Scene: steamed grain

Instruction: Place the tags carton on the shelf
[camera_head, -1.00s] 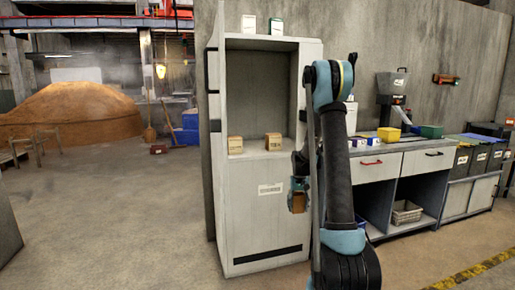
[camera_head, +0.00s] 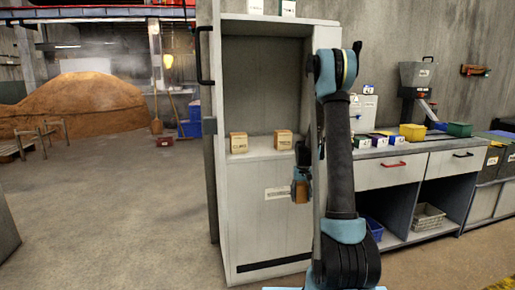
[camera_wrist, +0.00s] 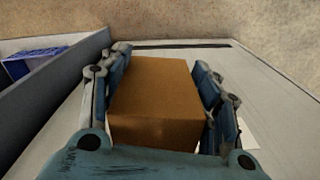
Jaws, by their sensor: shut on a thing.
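My gripper (camera_head: 300,182) is shut on a brown carton (camera_wrist: 155,97), which sits between its two fingers in the wrist view. The carton also shows in the head view (camera_head: 301,193), low in front of the cabinet's right edge. Its label cannot be read. The shelf (camera_head: 262,147) is a ledge inside the tall white cabinet (camera_head: 268,220). Two small tan cartons stand apart on it, a left one (camera_head: 239,142) with dark lettering and a right one (camera_head: 283,140). My gripper is below the shelf level and to the right of both cartons.
The cabinet door (camera_head: 207,110) stands open at the left. A bench (camera_head: 383,175) with drawers, small boxes and a yellow bin (camera_head: 412,131) adjoins at the right. A grey basket (camera_head: 428,217) is beneath it.

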